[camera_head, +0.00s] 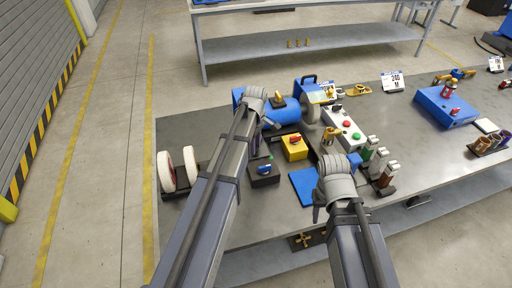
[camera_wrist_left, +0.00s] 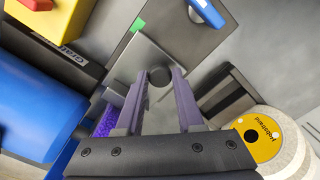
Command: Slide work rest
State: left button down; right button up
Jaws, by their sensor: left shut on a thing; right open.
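The work rest is a grey metal plate (camera_wrist_left: 180,52) with a round dark knob (camera_wrist_left: 158,76) and a green mark (camera_wrist_left: 138,25) in the left wrist view. My left gripper (camera_wrist_left: 160,80) has a finger on each side of the knob and is shut on it. In the head view my left arm largely hides the work rest. The blue grinder motor (camera_head: 283,114) lies just right of my left wrist; it fills the left of the wrist view (camera_wrist_left: 35,105). A purple wheel (camera_wrist_left: 106,122) shows beside the left finger. My right gripper (camera_head: 318,205) is open and empty over the bench front.
A yellow box with a red knob (camera_head: 294,150) and a black box with a blue knob (camera_head: 264,177) stand close by. Two pale wheels (camera_head: 166,172) sit on a rack at left. A blue mat (camera_head: 304,184) and a button box (camera_head: 344,132) lie to the right.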

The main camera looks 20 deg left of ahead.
pick_arm(q)
jog(key=c, duration=0.5)
grip_release()
jog(key=shift+r, duration=0.1)
notch_tip(320, 180, up, 8)
jog(key=p, duration=0.8)
jog(key=shift+f, duration=0.2)
jog(key=s+d+f+m+b, duration=0.2)
jog(key=s+d+m, duration=0.3)
jog(key=s+m, duration=0.1)
jog(key=s+d+f+m+b, duration=0.2)
jog(key=s+d+m, duration=0.4)
jog(key=s+m, duration=0.1)
jog(key=s+d+f+m+y+b, duration=0.1)
jog(key=s+d+f+m+b, duration=0.1)
jog(key=s+d+m, duration=0.3)
jog(key=shift+s+d+f+m+b, duration=0.15)
jog(key=shift+s+m, duration=0.25)
jog(key=shift+s, duration=0.45)
jog(key=shift+s+d+f+m+b, duration=0.1)
jog(key=shift+s+m+b, duration=0.25)
jog(key=shift+s, duration=0.5)
